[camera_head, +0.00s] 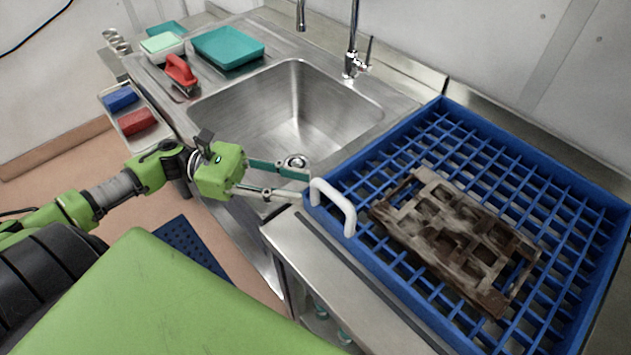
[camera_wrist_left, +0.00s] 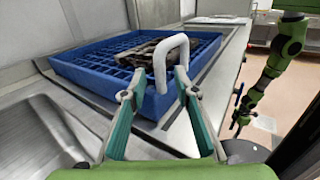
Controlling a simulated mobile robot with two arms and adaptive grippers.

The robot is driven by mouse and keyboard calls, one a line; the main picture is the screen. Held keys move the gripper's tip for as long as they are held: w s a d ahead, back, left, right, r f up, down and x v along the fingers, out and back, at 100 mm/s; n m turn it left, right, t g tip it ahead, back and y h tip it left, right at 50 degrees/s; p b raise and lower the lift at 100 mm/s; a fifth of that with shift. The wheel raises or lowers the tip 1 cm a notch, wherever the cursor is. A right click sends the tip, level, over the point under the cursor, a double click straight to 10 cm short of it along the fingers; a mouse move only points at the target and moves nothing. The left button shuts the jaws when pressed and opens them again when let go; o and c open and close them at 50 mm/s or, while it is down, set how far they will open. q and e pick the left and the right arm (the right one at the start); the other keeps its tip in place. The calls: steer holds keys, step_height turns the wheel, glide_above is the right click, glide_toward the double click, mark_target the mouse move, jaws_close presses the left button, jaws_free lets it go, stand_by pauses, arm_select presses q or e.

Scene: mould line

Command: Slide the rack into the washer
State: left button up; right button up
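The blue rack (camera_head: 398,262) sits on the steel counter right of the sink, with a dirty brown mould (camera_head: 455,235) lying in it. A white handle (camera_head: 346,208) stands up at its near left corner. My left gripper (camera_head: 306,183) is open, its two fingers apart and pointing at this corner. In the left wrist view the fingers (camera_wrist_left: 157,88) flank the rack's corner (camera_wrist_left: 150,100), and the white handle (camera_wrist_left: 184,50) shows near the right-hand fingertip; contact cannot be told. My right arm shows at the right there, its gripper (camera_wrist_left: 241,110) small and unclear. I cannot make out a washer.
A steel sink (camera_head: 290,110) with a tap (camera_head: 353,60) lies left of the rack. Beyond it are a teal tray (camera_head: 228,46), a red-handled tool (camera_head: 181,72) and a white tub (camera_head: 163,47). A wall (camera_head: 560,50) runs behind the counter.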

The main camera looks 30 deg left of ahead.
mark_target(316, 190)
arm_select(q)
steer(key=x, duration=0.4)
steer(key=shift+r+p, duration=0.1)
steer(key=shift+p, duration=0.3)
steer(key=shift+w+d, duration=0.1)
steer(key=shift+d, duration=0.2)
arm_select(e)
steer(key=shift+w+d+r, duration=0.1)
steer(key=shift+w+r, duration=0.65)
steer(key=shift+w, duration=0.2)
steer(key=shift+s, duration=0.1)
arm_select(q)
jaws_close()
arm_select(e)
steer(key=shift+s, duration=0.2)
arm_select(q)
steer(key=shift+d, duration=0.1)
arm_select(e)
steer(key=shift+f, duration=0.15)
